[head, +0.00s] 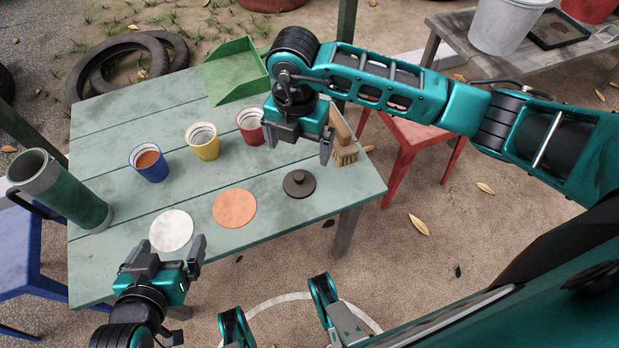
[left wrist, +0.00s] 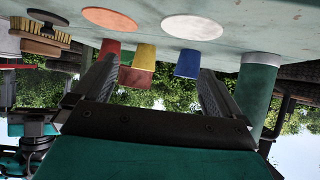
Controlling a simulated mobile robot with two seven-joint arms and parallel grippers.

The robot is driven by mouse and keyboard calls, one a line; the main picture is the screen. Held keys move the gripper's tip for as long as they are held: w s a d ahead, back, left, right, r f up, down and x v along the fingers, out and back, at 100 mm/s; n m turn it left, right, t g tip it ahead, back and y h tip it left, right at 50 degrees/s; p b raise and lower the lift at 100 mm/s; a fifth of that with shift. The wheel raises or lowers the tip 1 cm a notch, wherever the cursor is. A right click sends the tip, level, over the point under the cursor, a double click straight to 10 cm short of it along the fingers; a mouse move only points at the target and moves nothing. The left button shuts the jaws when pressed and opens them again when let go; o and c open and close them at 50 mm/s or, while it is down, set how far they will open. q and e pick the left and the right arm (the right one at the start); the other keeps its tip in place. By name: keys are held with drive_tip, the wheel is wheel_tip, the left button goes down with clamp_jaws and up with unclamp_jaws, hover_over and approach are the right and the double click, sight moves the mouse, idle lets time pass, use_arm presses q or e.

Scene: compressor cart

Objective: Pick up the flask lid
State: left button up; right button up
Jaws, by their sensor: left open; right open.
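The flask lid (head: 299,185) is a dark round disc with a knob, lying on the green table (head: 330,205) near its right front corner. It also shows at the upper left of the left wrist view (left wrist: 47,17). The open green flask (head: 62,190) stands at the table's left end. My right gripper (head: 297,142) is open and empty, above the table behind the lid, between the red cup and the brush. My left gripper (head: 171,248) is open and empty at the front left edge, near the white disc and well left of the lid.
Blue (head: 150,163), yellow (head: 203,142) and red (head: 250,127) cups stand in a row. A white disc (head: 171,231) and an orange disc (head: 234,208) lie in front of them. A brush (head: 345,150) lies behind the lid. A green dustpan (head: 236,72) is at the back.

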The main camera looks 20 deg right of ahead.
use_arm(q)
drive_tip(key=shift+s+a+f+b, duration=0.15)
drive_tip(key=shift+f+b, duration=0.25)
drive_tip(key=shift+f, duration=0.2)
drive_tip(key=shift+s+f+b, duration=0.1)
drive_tip(key=shift+f+b, duration=0.25)
drive_tip(key=shift+f, duration=0.2)
use_arm(e)
hover_over(299, 176)
wheel_tip(299, 176, down, 6)
drive_tip(key=shift+s+f, duration=0.1)
wheel_tip(299, 176, down, 5)
drive_tip(key=shift+f+b, duration=0.1)
drive_tip(key=shift+b, duration=0.95)
use_arm(q)
drive_tip(key=shift+w+d+f, duration=0.1)
drive_tip(key=shift+d+f, duration=0.3)
drive_tip(key=shift+f, duration=0.15)
use_arm(e)
drive_tip(key=shift+f, duration=0.2)
use_arm(q)
drive_tip(key=shift+w+d+r, duration=0.1)
drive_tip(key=shift+w+r, duration=0.1)
drive_tip(key=shift+r, duration=0.05)
drive_tip(key=shift+f, duration=0.1)
use_arm(e)
drive_tip(key=shift+r, duration=0.1)
drive_tip(key=c, duration=1)
